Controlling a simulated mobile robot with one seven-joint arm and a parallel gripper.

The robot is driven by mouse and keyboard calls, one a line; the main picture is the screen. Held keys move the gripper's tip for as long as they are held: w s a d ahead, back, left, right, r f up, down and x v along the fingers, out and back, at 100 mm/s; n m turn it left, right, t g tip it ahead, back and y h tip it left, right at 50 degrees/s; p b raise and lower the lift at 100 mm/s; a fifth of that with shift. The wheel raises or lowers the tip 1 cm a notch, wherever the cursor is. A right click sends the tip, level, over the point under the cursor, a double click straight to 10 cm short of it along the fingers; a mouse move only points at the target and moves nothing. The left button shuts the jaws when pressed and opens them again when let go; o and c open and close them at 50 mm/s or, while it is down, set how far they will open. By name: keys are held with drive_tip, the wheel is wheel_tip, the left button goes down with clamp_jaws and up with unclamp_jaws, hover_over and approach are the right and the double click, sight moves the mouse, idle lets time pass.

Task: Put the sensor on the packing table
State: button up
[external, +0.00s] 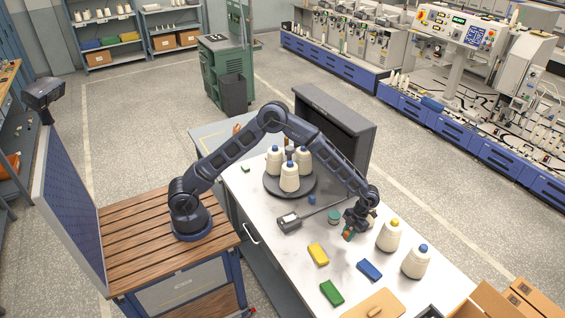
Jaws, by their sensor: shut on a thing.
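My gripper (351,226) is above the white table (262,205), toward its right side. I cannot tell for sure whether this is the sensor. A grey device with a long dark rod (290,221) lies on the table to the left of my gripper. No label shows which surface is the packing table.
Yarn cones stand on a dark round tray (291,194) and two more (389,237) stand right of my gripper. Yellow (318,254), blue (369,270) and green (332,292) blocks lie in front. A small teal jar (334,217) is close by. Cardboard boxes (505,300) stand at lower right.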

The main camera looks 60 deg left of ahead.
sight(345, 245)
drive_tip(key=shift+f, duration=2.3)
drive_tip(key=shift+f, duration=0.1)
drive_tip(key=o, duration=1)
